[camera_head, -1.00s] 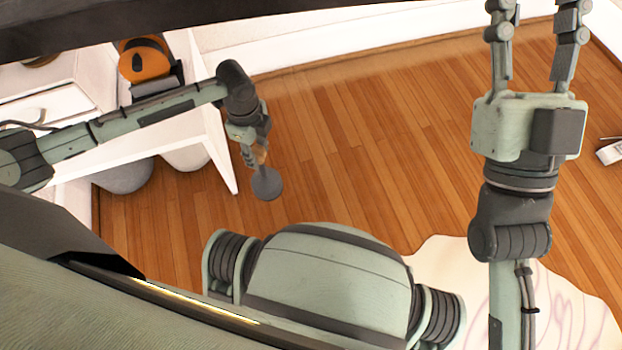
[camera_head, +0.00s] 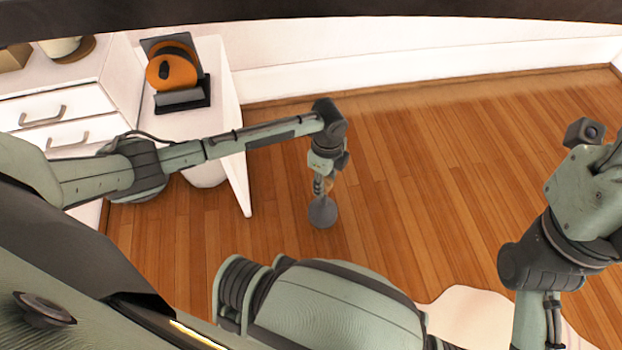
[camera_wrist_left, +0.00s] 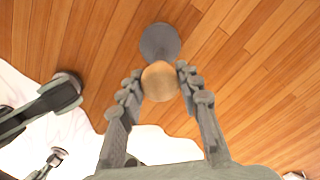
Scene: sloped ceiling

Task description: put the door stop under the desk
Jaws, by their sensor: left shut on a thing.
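The door stop (camera_head: 322,213) has a dark grey round base and a wooden knob. My left gripper (camera_head: 324,184) points down and is shut on the knob, with the base below the fingers. In the left wrist view the knob sits between the fingertips (camera_wrist_left: 160,82), and the grey base (camera_wrist_left: 159,42) lies beyond it. The white desk (camera_head: 228,92) stands to the left of the gripper; my left arm crosses in front of it and hides part of its underside. My right gripper (camera_head: 608,160) is at the right edge, its fingers largely cut off.
An orange round object (camera_head: 172,70) on a black stand rests on the desk. White drawers (camera_head: 55,118) stand at the left. The wooden floor (camera_head: 430,160) is clear in the middle. A pale rug (camera_head: 475,305) lies at the bottom right.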

